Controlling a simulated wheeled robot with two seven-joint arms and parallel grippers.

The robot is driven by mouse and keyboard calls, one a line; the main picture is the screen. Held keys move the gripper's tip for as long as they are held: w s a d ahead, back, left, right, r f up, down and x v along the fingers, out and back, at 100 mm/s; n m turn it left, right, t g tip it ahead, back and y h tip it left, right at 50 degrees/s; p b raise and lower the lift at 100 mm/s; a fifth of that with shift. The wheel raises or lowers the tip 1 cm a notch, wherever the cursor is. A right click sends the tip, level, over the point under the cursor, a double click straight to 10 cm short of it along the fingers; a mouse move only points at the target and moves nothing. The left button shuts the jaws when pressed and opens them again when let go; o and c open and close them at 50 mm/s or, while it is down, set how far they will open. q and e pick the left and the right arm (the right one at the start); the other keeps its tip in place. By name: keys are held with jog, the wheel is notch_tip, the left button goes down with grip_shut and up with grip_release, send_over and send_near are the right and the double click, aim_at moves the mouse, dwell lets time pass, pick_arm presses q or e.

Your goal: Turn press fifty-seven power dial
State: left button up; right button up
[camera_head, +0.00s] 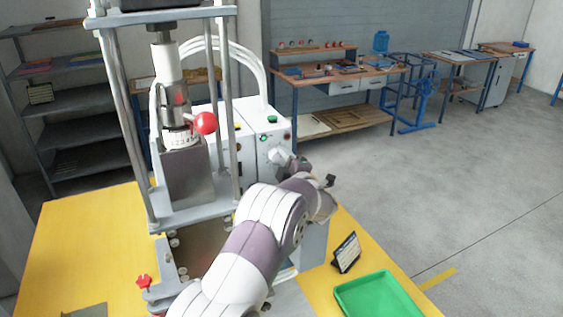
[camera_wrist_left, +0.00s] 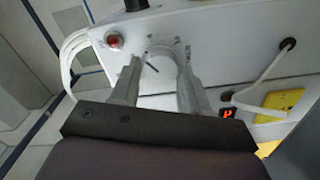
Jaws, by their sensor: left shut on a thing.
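The press (camera_head: 188,170) stands on the yellow table, with a white control box (camera_head: 254,122) behind and to its right. My left arm reaches across the front of the press to the box. My left gripper (camera_head: 277,155) is at the box's front face, and its wrist hides part of that face. In the left wrist view its two fingers (camera_wrist_left: 159,62) are shut on the pale power dial (camera_wrist_left: 157,68), one on each side. A dark line shows on or beside the dial; its setting is too small to read. My right gripper is not in view.
A red button (camera_wrist_left: 114,41) sits beside the dial, and a red display (camera_wrist_left: 227,113) and yellow label (camera_wrist_left: 279,105) lie to the right. A green tray (camera_head: 377,296) and small dark sign (camera_head: 346,252) stand on the table. Workbenches line the back; the right floor is clear.

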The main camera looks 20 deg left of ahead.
pick_arm(q)
jog(key=shift+f, duration=0.3)
jog(key=o, duration=1)
jog(key=shift+d, duration=0.1)
jog(key=shift+o, duration=0.2)
jog(key=shift+r, duration=0.2)
jog(key=shift+s, duration=0.1)
jog(key=shift+s+d, duration=0.1)
jog(key=shift+d, duration=0.05)
jog(key=b+v, duration=0.4)
jog(key=v, duration=0.7)
jog(key=shift+s+d+f, duration=0.1)
jog(key=shift+s+d, duration=0.1)
jog(key=shift+d, duration=0.1)
jog(key=shift+s+d, duration=0.2)
jog(key=shift+s, duration=0.05)
